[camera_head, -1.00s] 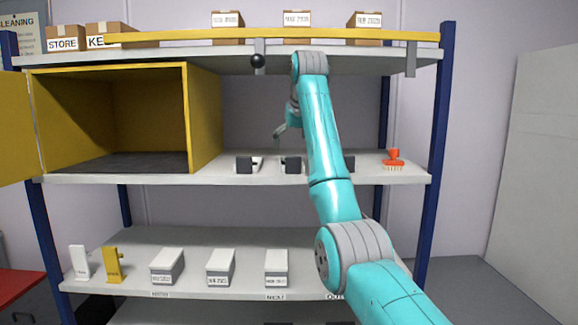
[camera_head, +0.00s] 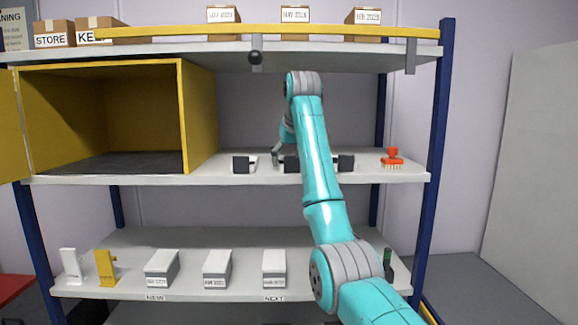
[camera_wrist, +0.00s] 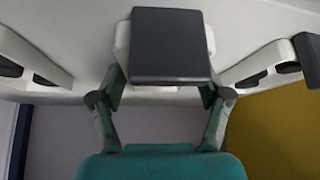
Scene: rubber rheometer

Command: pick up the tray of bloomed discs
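Three small white trays with dark grey blocks at the front stand on the middle shelf: a left one (camera_head: 244,164), a middle one (camera_head: 291,164) and a right one (camera_head: 346,162), partly behind my arm. I cannot tell which holds bloomed discs. My gripper (camera_wrist: 161,94) is at the middle tray, whose dark block (camera_wrist: 169,45) fills the centre of the wrist view. The fingers are apart, one on each side of the block; firm contact does not show. Neighbouring trays with dark discs show at the left (camera_wrist: 35,62) and right (camera_wrist: 262,68) of the wrist view.
An open yellow cabinet (camera_head: 200,110) stands left on the middle shelf (camera_head: 110,180). The upper shelf (camera_head: 330,60) with boxes is above. Grey-white boxes (camera_head: 217,268) stand on the lower shelf.

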